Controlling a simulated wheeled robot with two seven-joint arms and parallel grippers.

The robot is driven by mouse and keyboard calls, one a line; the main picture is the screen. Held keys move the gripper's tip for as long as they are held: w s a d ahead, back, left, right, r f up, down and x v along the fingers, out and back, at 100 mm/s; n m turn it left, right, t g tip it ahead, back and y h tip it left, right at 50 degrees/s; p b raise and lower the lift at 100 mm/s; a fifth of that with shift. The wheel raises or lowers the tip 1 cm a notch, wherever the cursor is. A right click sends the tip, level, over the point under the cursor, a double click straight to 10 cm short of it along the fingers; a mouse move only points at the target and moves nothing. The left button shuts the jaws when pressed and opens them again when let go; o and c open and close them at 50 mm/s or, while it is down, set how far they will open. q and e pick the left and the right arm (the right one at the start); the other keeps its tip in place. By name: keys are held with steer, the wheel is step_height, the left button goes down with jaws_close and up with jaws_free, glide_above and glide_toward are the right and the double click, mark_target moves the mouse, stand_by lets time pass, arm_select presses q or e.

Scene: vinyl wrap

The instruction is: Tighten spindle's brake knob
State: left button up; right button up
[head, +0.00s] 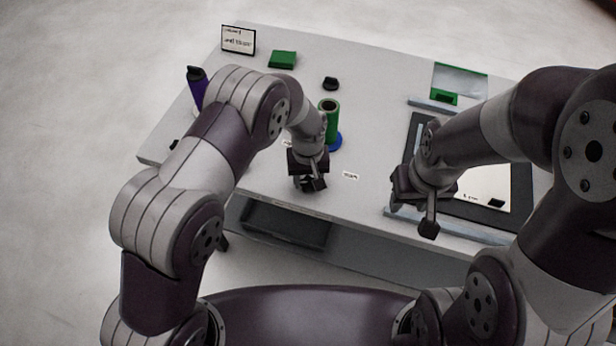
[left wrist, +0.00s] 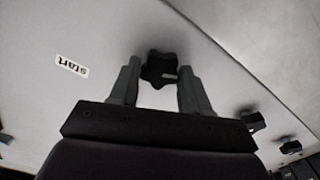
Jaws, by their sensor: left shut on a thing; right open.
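A black lobed knob (left wrist: 158,68) sits between the fingers of my left gripper (left wrist: 158,85) in the left wrist view. The gripper is shut on it. In the head view my left gripper (head: 309,183) is low at the table's front edge, and the knob cannot be made out there. A green upright cylinder (head: 329,121) on a blue base (head: 335,140), which looks like the spindle, stands just behind that gripper. How the knob joins it is hidden. My right gripper (head: 427,210) is open and empty over the front right of the table.
The grey table (head: 370,120) holds a purple roll (head: 197,88), a green block (head: 282,59), a small black piece (head: 331,83) and a dark framed board (head: 520,185) at right. A start label (left wrist: 71,66) lies left of the knob. Small black pieces (left wrist: 252,121) are at the right.

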arm_select(q)
steer(key=m+b, duration=0.1)
steer(key=m, duration=1)
steer(key=shift+d+m+b, duration=0.1)
steer(key=shift+m+b, duration=0.2)
steer(key=shift+b, duration=0.1)
steer(key=m, duration=0.5)
steer(key=shift+r, duration=0.15)
steer(key=m, duration=0.5)
steer(key=shift+m+b, duration=0.35)
steer(key=shift+m, duration=0.05)
steer(key=shift+w+r, duration=0.1)
steer(key=o, duration=1)
steer(key=shift+o, duration=0.2)
